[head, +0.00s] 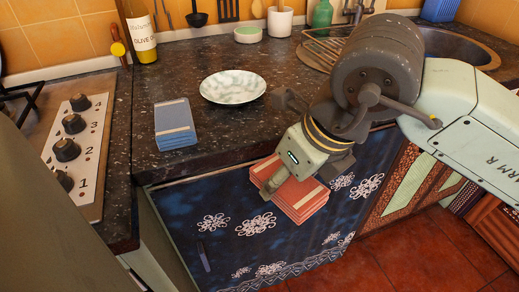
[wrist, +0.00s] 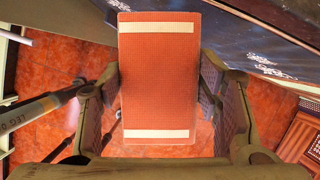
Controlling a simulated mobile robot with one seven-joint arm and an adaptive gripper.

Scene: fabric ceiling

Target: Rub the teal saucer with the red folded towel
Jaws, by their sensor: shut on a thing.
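My gripper (head: 287,183) is shut on the red folded towel (head: 304,203), held in front of the counter's front edge, lower than the countertop. In the wrist view the towel (wrist: 158,75) lies between both fingers, red with a cream stripe near each end. The saucer (head: 233,87) is a round, pale plate with teal-grey marbling. It lies flat and empty on the dark counter, behind and to the left of my gripper, well apart from the towel. The saucer does not show in the wrist view.
A blue folded towel (head: 175,124) lies on the counter (head: 200,155) left of the saucer. Behind stand an oil bottle (head: 141,35), a green-rimmed bowl (head: 248,34) and a white mug (head: 279,21). A stove (head: 72,150) is at left, a sink (head: 455,48) at right.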

